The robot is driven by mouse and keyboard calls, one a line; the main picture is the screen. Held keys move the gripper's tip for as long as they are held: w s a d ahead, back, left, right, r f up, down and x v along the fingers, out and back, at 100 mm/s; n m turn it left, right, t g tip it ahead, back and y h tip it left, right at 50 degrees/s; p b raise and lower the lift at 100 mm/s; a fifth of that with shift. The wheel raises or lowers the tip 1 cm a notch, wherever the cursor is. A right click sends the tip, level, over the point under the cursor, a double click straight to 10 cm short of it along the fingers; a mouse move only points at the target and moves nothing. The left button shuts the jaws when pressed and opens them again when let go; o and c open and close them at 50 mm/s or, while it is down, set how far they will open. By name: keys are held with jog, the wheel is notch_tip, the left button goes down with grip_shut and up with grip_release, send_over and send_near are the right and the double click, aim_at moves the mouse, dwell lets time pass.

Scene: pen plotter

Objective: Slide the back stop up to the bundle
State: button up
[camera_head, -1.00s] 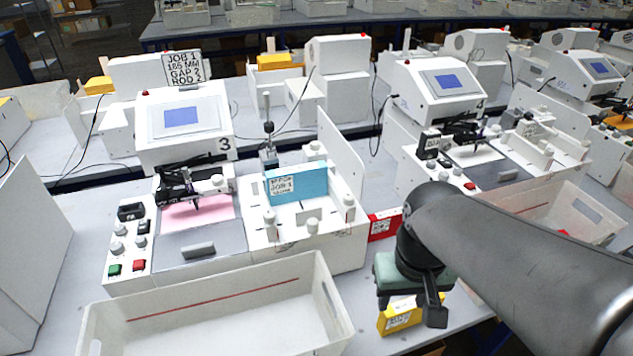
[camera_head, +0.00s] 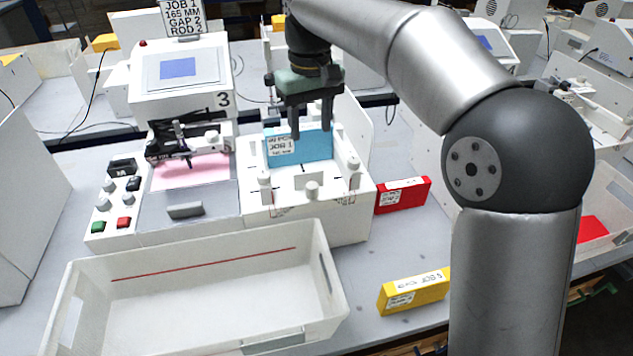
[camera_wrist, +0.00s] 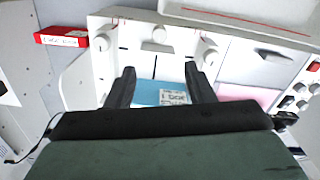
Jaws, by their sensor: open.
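The blue bundle (camera_head: 308,150), with a JOB 1 label on its left part, stands upright in the white bay at the right of plotter 3. It also shows in the wrist view (camera_wrist: 147,92). My gripper (camera_head: 311,126) is open and empty, its fingers pointing down over the bundle. In the wrist view the fingers (camera_wrist: 159,73) frame the blue bundle from either side. I cannot tell whether they touch anything. The back stop behind the bundle is mostly hidden by my gripper, so its gap to the bundle cannot be judged.
White posts (camera_head: 264,182) edge the bay, with a tall white panel at its right. Plotter 3 (camera_head: 180,80) and its buttons are at left. An empty white bin (camera_head: 200,312) is in front. A red box (camera_head: 403,194) and a yellow box (camera_head: 413,291) lie right on the grey table.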

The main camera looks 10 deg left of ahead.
aim_at(312, 185)
notch_tip(312, 185, down, 15)
jog(key=shift+f, duration=0.15)
jog(key=shift+c, duration=0.2)
